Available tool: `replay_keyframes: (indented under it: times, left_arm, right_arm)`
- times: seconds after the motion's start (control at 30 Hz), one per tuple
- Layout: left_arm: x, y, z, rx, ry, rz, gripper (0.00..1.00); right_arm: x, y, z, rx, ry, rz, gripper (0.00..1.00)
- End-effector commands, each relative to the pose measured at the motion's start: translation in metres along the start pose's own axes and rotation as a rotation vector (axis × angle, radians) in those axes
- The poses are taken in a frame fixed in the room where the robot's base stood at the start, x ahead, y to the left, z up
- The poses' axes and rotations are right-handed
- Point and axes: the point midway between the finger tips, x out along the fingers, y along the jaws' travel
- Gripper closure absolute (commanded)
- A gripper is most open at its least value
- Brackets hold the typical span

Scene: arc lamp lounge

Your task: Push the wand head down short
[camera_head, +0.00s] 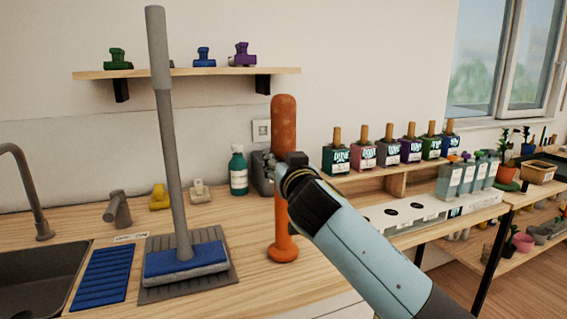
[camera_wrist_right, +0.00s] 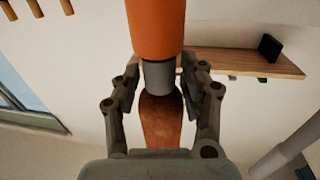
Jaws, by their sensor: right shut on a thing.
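The orange wand (camera_head: 283,222) stands upright on the wooden counter, with a smooth lower part, a rounded foot and a mottled rust-orange head (camera_head: 284,122) on top. My right gripper (camera_head: 278,170) is shut on the wand near its middle, partly hiding it. The right wrist view looks upside down. There, the fingers (camera_wrist_right: 161,92) stand on both sides of the wand, around a grey collar (camera_wrist_right: 160,75) between the smooth orange part (camera_wrist_right: 155,28) and the rust-coloured head (camera_wrist_right: 161,122). My left gripper is not in view.
A tall grey-handled mop (camera_head: 172,150) with a blue head stands on a grey mat (camera_head: 150,293) left of the wand. A sink (camera_head: 35,280) is at far left. A green bottle (camera_head: 238,170) stands behind. Several labelled bottles (camera_head: 336,160) line a riser at right.

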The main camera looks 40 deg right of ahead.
Motion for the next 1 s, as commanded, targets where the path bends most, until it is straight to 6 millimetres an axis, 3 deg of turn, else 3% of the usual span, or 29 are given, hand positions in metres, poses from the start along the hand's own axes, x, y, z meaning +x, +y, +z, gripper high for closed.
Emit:
replay_keyframes:
  times: [0.03, 0.07, 0.1, 0.47, 1.0]
  left_arm:
    - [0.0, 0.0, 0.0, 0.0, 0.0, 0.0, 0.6]
    - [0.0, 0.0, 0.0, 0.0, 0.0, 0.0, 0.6]
    - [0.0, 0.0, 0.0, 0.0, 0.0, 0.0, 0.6]
    - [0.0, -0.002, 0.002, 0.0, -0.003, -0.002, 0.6]
    - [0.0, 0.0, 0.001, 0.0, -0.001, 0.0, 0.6]
  right_arm:
    - [-0.002, 0.001, 0.01, 0.002, -0.021, 0.004, 1.0]
    - [-0.002, 0.001, 0.01, 0.002, -0.022, 0.004, 0.55]
    - [-0.002, 0.001, 0.011, 0.001, -0.022, 0.004, 0.5]
    - [-0.008, 0.0, 0.008, 0.0, -0.015, 0.002, 0.49]
    - [-0.11, 0.0, 0.008, 0.003, -0.02, 0.003, 0.49]
